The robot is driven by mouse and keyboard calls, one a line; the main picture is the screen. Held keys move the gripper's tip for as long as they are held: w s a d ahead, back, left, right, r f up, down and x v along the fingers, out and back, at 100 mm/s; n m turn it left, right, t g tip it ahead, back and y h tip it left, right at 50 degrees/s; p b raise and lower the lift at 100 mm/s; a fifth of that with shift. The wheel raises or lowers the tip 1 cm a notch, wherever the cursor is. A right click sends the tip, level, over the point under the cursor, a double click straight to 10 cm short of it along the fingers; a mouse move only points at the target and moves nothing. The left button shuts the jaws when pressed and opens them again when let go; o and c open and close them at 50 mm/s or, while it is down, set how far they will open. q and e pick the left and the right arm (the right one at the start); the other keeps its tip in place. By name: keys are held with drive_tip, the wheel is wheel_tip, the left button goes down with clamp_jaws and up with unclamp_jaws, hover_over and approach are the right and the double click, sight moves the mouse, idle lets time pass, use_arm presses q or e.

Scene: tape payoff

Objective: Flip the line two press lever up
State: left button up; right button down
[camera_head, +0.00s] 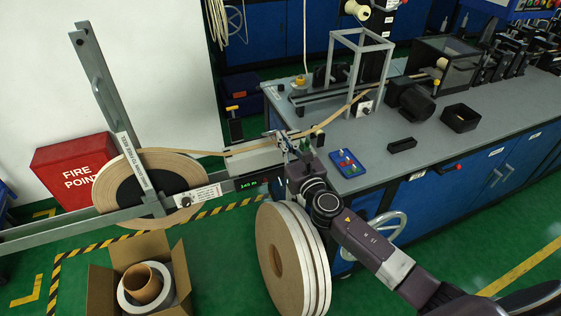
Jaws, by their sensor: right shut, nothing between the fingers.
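My right arm comes in from the lower right. Its gripper (288,154) is shut and empty, at the end of the tape arm beside the bench's near left corner. The gripper overlaps small metal parts of the tape guide (270,137), and I cannot tell whether it touches them. No lever clearly marked as the line two press lever can be made out; small parts by the fingers are partly hidden. A tan tape (205,153) runs from the large roll (125,178) through the guide and on to the bench frame. My left gripper is not in view.
Large tape rolls (290,260) stand below my right arm. An open carton (100,292) and a red fire point box (70,168) are left.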

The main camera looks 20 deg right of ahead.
drive_tip(key=w+r+p, duration=0.4)
drive_tip(key=r, duration=0.1)
drive_tip(key=shift+w+r, duration=0.3)
drive_tip(key=shift+w, duration=0.35)
idle(1.0)
